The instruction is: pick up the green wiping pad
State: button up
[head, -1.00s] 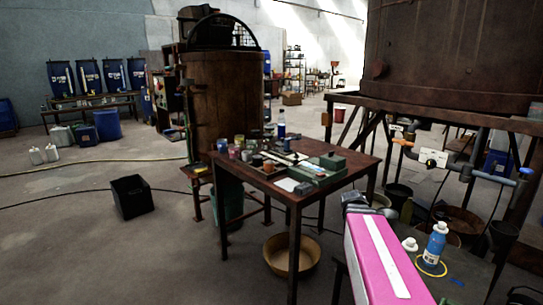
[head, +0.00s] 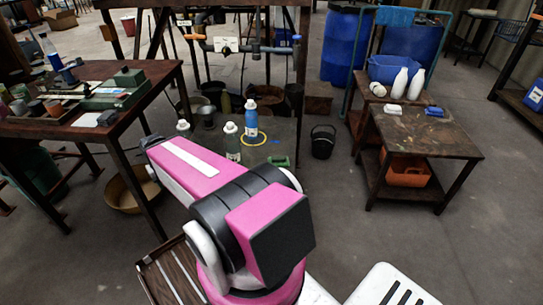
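A small green item (head: 280,160), possibly the green wiping pad, lies on a grey surface (head: 262,151) beyond my pink arm. It is too small for me to be sure what it is. It sits close to a blue bottle (head: 251,117) and a yellow ring (head: 262,139). My arm crosses the lower middle of the head view and points to the upper left. My gripper is not visible, so its opening and anything in it are hidden.
A brown table (head: 152,88) at left holds a green case (head: 122,84) and jars. A black bucket (head: 323,142) stands on the floor.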

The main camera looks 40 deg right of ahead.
aim_at(281, 162)
jog(key=z, duration=1.8)
